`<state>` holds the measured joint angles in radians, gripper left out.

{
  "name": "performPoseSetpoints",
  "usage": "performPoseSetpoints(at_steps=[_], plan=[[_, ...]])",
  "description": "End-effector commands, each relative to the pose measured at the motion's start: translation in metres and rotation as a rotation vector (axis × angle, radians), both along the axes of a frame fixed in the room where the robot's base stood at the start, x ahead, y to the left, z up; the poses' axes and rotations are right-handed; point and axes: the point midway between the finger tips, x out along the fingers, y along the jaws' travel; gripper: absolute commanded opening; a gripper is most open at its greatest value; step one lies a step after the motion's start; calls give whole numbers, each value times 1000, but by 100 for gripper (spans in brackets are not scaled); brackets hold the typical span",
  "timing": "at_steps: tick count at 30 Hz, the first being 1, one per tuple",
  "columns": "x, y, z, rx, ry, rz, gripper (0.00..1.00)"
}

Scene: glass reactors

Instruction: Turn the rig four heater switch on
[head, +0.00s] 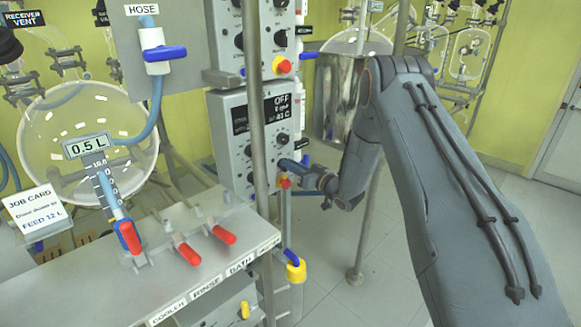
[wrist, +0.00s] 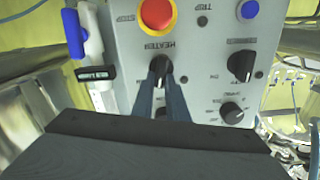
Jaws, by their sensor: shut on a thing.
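A grey control box (head: 240,155) with a dark display reading OFF and a temperature of about 43 C hangs on the frame in the head view. Its panel (wrist: 212,52) fills the upper wrist view, upside down. The black heater knob (wrist: 158,65) sits beside the HEATER lettering, under the red stop button (wrist: 157,14) in that picture. My gripper (wrist: 160,82) is shut on the heater knob, one finger on each side. It also shows at the box's lower right in the head view (head: 291,166), where my fingers hide the knob. I cannot read a rig number.
A second control box (head: 255,40) hangs above. Other knobs (wrist: 240,66) (wrist: 232,112) lie close to my fingers. A metal post (head: 257,120) stands before the box. A bench (head: 190,265) with red-handled valves stands at left.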

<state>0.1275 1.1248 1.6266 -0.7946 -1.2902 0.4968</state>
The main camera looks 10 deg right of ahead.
Motion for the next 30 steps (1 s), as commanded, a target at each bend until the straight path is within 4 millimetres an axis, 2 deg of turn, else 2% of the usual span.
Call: performPoseSetpoints(at_steps=[18,30], plan=[[4,-5,-4,455,330,1,0],[5,-6,-6,637,463,1,0]])
